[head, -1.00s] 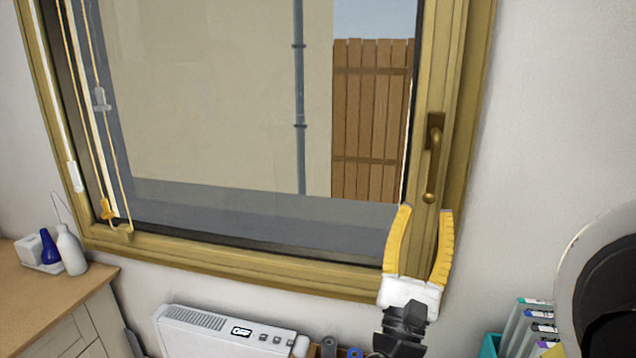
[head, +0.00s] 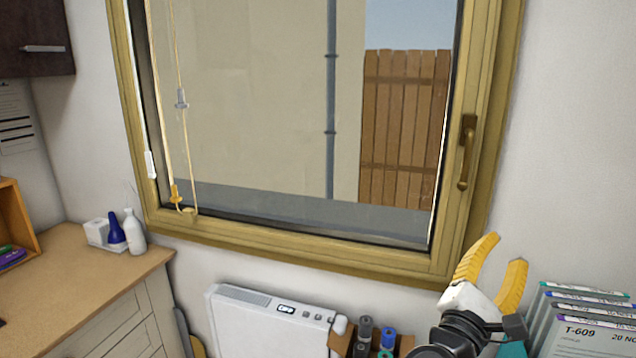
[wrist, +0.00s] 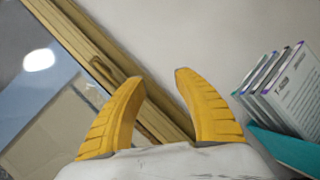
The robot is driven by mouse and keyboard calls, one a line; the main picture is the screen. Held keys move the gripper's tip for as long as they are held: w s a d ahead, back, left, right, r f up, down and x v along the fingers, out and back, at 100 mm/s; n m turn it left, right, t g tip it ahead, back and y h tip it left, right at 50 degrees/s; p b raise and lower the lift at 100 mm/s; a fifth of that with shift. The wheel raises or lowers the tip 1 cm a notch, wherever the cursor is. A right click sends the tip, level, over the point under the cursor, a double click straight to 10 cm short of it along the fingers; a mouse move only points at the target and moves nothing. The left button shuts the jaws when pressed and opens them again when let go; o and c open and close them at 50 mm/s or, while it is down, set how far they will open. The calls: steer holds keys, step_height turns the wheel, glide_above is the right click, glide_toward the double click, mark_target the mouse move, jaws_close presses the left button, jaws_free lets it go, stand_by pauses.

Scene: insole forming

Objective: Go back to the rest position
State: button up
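My gripper (head: 505,250) has a white body and two yellow fingers. It is open and nothing shows between the fingers. In the head view it is at the lower right, in front of the wall and the window frame's lower right corner. In the wrist view the open fingers (wrist: 160,75) point at the wall and the wooden window frame (wrist: 75,50). The window handle (head: 467,152) hangs down on the frame's right side, above and apart from my gripper.
A white heater (head: 270,322) is below the window. A wooden counter (head: 70,275) with bottles is at left. The wall at upper right is bare.

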steer(key=s+d+f+m+g+y, duration=0.1)
steer(key=s+f+m+g+y, duration=0.15)
steer(key=f+m, duration=0.3)
steer(key=s+d+f+m+g+y, duration=0.1)
steer(key=s+f+m+g+y, duration=0.15)
steer(key=f+m+g, duration=0.35)
steer(key=s+a+f+m+y, duration=0.3)
steer(key=a+m+y, duration=0.1)
steer(key=a, duration=0.3)
steer(key=s+a+f+m+y, duration=0.3)
steer(key=s+a+m+y, duration=0.1)
steer(key=a+y, duration=0.2)
steer(key=shift+s+a+f+b, duration=0.2)
steer(key=shift+a+f+b, duration=0.15)
steer(key=shift+a, duration=0.2)
steer(key=shift+t, duration=0.25)
